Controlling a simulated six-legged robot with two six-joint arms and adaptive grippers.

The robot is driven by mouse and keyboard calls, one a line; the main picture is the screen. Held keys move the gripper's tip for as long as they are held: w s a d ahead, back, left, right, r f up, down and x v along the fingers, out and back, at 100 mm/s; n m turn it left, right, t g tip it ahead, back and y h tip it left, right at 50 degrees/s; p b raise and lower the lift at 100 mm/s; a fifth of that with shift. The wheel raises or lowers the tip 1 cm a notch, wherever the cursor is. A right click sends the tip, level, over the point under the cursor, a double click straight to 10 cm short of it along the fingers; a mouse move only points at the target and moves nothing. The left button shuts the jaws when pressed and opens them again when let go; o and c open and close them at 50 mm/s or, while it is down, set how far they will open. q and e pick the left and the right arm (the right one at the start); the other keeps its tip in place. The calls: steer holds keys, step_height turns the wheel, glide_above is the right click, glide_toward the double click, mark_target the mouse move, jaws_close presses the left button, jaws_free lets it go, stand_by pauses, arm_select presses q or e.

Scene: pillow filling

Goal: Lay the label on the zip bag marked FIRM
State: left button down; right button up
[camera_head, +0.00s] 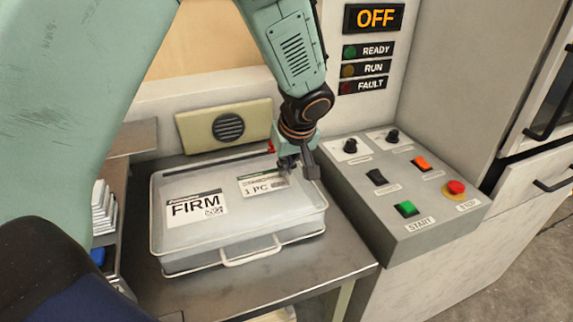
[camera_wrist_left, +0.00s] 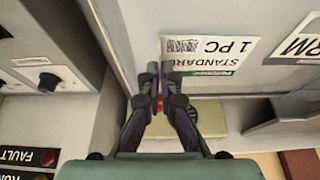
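The zip bag marked FIRM (camera_head: 265,222) is a flat grey case-like bag with a front handle, lying on a metal table. Its printed FIRM tag (camera_head: 197,208) is on the left of its top. The white label (camera_head: 262,187) reading STANDARD 1 PC lies on or just above the bag's top, right of the FIRM tag. It also shows upside down in the left wrist view (camera_wrist_left: 208,50). My left gripper (camera_head: 297,168) is low over the bag's back right, at the label's right end. Its fingers (camera_wrist_left: 161,80) are close together with a narrow gap; whether they pinch the label is unclear.
A control panel (camera_head: 405,207) with knobs, a green START button and a red stop button stands just right of the bag. An OFF display (camera_head: 374,17) is on the wall behind. A beige plate with a round grille (camera_head: 228,127) stands behind the bag. A white stack (camera_head: 103,210) is at left.

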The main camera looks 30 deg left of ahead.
arm_select(q)
steer(key=shift+f+b, duration=0.3)
stand_by(0.4)
steer(key=c, duration=1.4)
jaws_free()
steer(key=shift+c, duration=0.2)
step_height(320, 180, up, 7)
steer(key=p, duration=0.4)
steer(key=shift+p, duration=0.4)
steer(key=shift+f, duration=0.1)
